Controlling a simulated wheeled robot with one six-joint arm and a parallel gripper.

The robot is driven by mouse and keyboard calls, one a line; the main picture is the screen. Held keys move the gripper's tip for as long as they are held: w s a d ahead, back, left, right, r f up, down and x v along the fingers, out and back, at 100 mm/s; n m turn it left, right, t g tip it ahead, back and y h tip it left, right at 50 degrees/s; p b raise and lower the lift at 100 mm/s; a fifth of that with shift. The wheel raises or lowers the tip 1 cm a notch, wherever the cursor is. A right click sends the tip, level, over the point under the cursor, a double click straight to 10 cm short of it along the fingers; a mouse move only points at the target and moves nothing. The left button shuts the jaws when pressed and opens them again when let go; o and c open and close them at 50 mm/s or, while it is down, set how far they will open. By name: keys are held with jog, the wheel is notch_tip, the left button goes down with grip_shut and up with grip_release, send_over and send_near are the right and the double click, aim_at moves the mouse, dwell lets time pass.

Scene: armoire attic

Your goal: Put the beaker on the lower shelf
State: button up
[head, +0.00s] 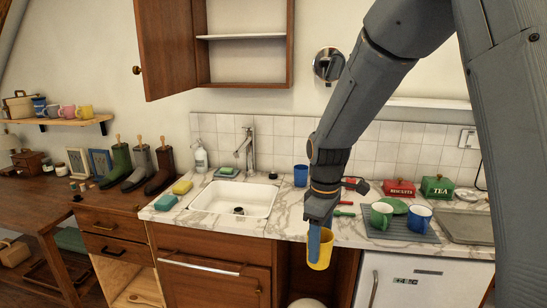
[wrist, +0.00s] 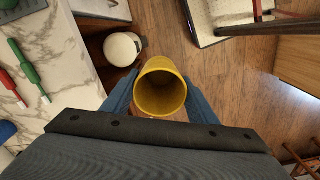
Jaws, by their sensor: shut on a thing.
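A yellow beaker (head: 325,254) is in my gripper (head: 314,245), which is shut on it in front of the counter's front edge, over the floor. In the wrist view the beaker (wrist: 160,88) sits between the two blue fingers (wrist: 160,100), its open mouth facing the camera, and its inside looks empty. Part of it is hidden by a finger in the head view. The wall cabinet (head: 291,45) stands open at the top, with one shelf board (head: 240,37) showing inside above its bottom board (head: 245,84). Both look empty.
The cabinet door (head: 165,50) is swung out left. A blue beaker (head: 300,175) stands on the marble counter (head: 285,215). Green and blue mugs (head: 418,219) stand on a grey mat at right. A sink (head: 232,200) is at left. A white rounded object (wrist: 122,48) is below the counter.

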jog(key=w+d+f+m, duration=0.2)
jog(key=d+f+m, duration=0.2)
jog(key=f+m, duration=0.25)
jog(key=w+d+f+m, duration=0.1)
jog(key=d+f+m, duration=0.35)
jog(key=f, duration=0.25)
jog(key=s+f, duration=0.5)
jog(key=f, duration=0.1)
jog(key=shift+a+f+m, duration=0.4)
jog(key=shift+a, duration=0.05)
